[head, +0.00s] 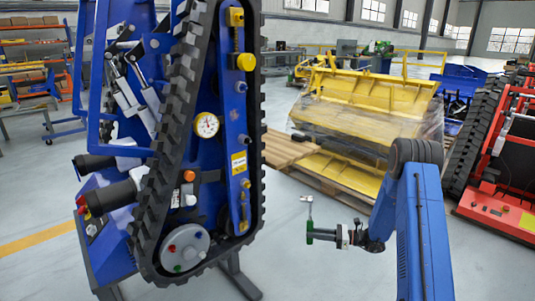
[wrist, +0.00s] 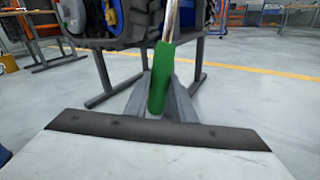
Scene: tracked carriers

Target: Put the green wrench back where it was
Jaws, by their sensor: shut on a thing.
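The green wrench (head: 309,226) stands nearly upright in my gripper (head: 313,235), with its metal head up. In the wrist view its green handle (wrist: 161,78) sits between the two grey fingers of my gripper (wrist: 160,92), and its metal shaft runs up out of the top edge. My gripper is shut on the handle. It is in open air to the right of the blue tracked carrier (head: 240,180), apart from it. The place where the wrench was before cannot be told from these frames.
The carrier's black track (head: 170,130) and dark stand legs (head: 240,280) are on the left. A yellow machine (head: 370,100) on a wooden pallet (head: 335,178) stands behind. A red tracked machine (head: 500,180) is at right. The grey floor around my gripper is clear.

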